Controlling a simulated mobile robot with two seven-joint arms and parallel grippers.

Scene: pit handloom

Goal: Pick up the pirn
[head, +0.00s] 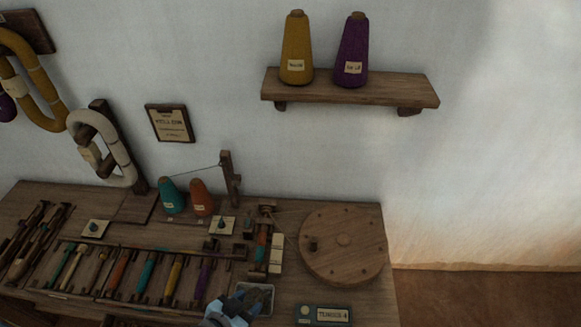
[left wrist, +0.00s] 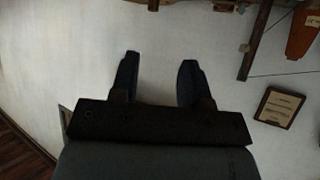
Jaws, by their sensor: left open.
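Several pirns wound in different colours lie side by side in a rack on the wooden bench, among them a teal pirn (head: 146,272), a yellow pirn (head: 173,277) and a purple pirn (head: 203,280). I cannot tell which one the task means. My left gripper (head: 238,303) is low in the head view, just right of the rack's right end. In the left wrist view its two dark fingers (left wrist: 157,82) stand apart with nothing between them, against the pale wall. No pirn is recognisable in that view. My right gripper is not in view.
A small pale-rimmed tray (head: 268,287) is beside my left gripper. A round wooden disc (head: 343,243) and a tension box (head: 322,314) are to the right. Teal and orange cones (head: 201,197) stand behind the rack. A wall shelf (head: 350,88) holds two larger cones.

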